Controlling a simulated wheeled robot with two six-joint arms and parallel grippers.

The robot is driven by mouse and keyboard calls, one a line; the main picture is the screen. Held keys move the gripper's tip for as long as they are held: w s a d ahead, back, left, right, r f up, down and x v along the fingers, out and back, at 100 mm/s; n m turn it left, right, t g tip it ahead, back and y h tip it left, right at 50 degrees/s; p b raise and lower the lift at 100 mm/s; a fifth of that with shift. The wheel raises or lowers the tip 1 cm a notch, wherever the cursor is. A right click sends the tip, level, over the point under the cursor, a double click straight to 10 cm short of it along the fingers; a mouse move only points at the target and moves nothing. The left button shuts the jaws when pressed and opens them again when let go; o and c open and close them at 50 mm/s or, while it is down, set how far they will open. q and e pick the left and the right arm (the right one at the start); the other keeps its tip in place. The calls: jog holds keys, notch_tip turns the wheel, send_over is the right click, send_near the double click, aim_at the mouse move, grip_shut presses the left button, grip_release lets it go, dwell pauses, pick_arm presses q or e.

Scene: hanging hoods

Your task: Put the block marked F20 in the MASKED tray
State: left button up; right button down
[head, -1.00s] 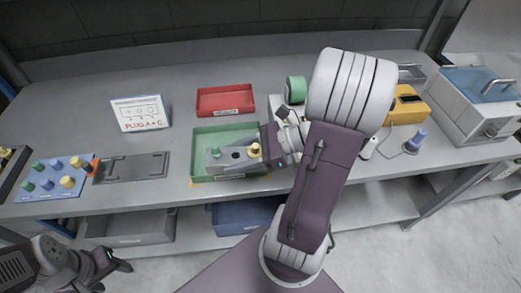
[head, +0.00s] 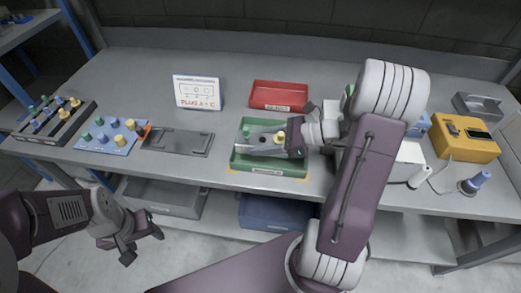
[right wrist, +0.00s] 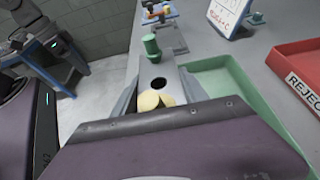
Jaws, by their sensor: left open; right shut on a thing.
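A grey metal block (head: 262,140) carries a green plug and a yellow plug with an open hole between them. It also shows in the right wrist view (right wrist: 168,72). My right gripper (head: 298,140) is shut on the block's yellow-plug end. The block is over the green tray (head: 268,170), within its outline; I cannot tell whether it touches the tray floor. The F20 mark is not visible. The green tray's front label is too small to read. My left gripper (head: 135,247) is open and empty, low in front of the bench.
A red tray (head: 278,96), labelled REJECT in the wrist view, stands behind. A dark fixture plate (head: 178,142), a blue plug board (head: 108,137) and a black plug rack (head: 55,120) lie left. A card (head: 197,92) reads PLUG A+C. A yellow instrument (head: 465,138) stands right.

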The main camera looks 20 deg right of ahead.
jog(key=shift+w+d+f, duration=0.1)
jog(key=shift+w+f, duration=0.4)
jog(key=shift+w, duration=0.4)
notch_tip(320, 180, down, 4)
jog(key=shift+r+b, duration=0.15)
jog(key=shift+b, duration=0.5)
jog(key=shift+f, duration=0.2)
jog(key=c, duration=0.6)
grip_release()
jog(key=shift+f, duration=0.1)
